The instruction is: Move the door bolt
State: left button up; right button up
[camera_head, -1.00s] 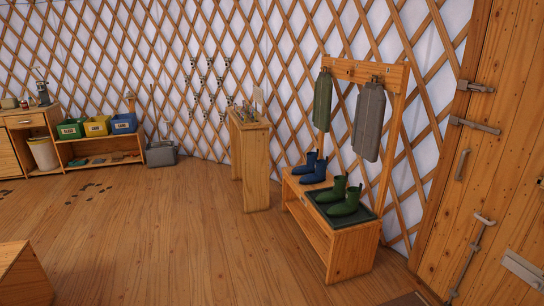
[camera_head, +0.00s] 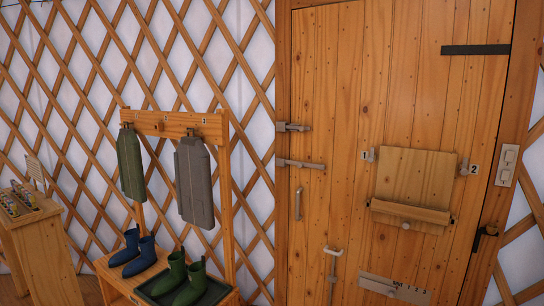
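A wooden plank door (camera_head: 340,90) fills the right half of the view. On its left edge sit two grey metal bolts, an upper bolt (camera_head: 293,127) and a lower bolt (camera_head: 300,164), both lying horizontal and reaching toward the frame. A vertical rod with a bent handle (camera_head: 333,268) is fixed lower on the door. I cannot tell from here whether the bolts are engaged. Neither of my grippers is in view.
A pull handle (camera_head: 298,204), a wooden flap (camera_head: 413,183) and a grey plate (camera_head: 393,289) are on the door. A switch panel (camera_head: 507,165) is to its right. At left stand a coat rack (camera_head: 172,124) with boots on its bench, and a narrow table (camera_head: 45,252).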

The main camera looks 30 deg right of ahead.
aim_at(301, 128)
jog(key=i+l, duration=0.15)
jog(key=i, duration=0.25)
jog(key=i+l, duration=0.2)
jog(key=i, duration=0.15)
jog(key=i+l, duration=0.15)
jog(key=i, duration=0.25)
jog(key=i+l+u, duration=0.1)
jog(key=i+l, duration=0.3)
